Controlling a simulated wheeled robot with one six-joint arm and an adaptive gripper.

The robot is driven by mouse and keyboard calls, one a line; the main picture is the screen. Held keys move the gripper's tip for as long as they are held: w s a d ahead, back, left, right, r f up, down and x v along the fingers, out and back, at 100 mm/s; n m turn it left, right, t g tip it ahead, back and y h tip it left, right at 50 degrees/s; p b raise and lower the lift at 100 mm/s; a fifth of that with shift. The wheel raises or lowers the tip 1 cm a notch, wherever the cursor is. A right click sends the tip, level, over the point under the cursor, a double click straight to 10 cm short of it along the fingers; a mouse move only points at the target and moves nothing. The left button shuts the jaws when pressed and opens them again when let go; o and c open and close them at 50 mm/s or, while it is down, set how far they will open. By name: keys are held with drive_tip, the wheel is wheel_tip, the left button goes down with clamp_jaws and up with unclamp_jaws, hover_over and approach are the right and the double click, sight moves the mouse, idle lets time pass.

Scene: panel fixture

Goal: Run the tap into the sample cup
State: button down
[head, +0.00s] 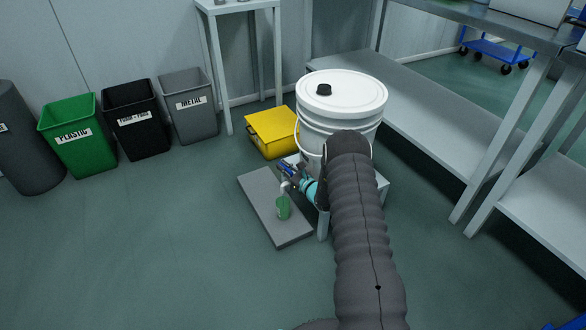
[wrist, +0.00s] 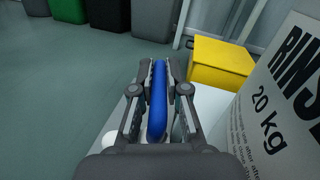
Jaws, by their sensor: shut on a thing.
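The white bucket (head: 340,105) stands on a small white stand and fills the right of the wrist view (wrist: 280,110), printed "RINSE 20 kg". My gripper (head: 287,168) is low at the bucket's left side. In the wrist view my gripper (wrist: 158,70) is shut on the long blue tap handle (wrist: 157,105). A pale spout (head: 285,186) shows just above the green sample cup (head: 283,208), which stands upright on a grey slab (head: 262,190). I cannot tell whether liquid runs or how full the cup is. My arm hides part of the bucket and stand.
A yellow box (head: 271,133) sits on the floor behind the bucket. Green, black and grey bins (head: 188,105) line the wall at left. A metal shelf (head: 430,120) stands close on the right. The floor at front left is clear.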

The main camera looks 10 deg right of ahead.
idle(0.4)
drive_tip(key=c, duration=1.2)
unclamp_jaws()
drive_tip(key=shift+r, duration=0.1)
drive_tip(key=shift+a, duration=0.1)
drive_tip(key=shift+s, duration=0.1)
drive_tip(key=v, duration=1.2)
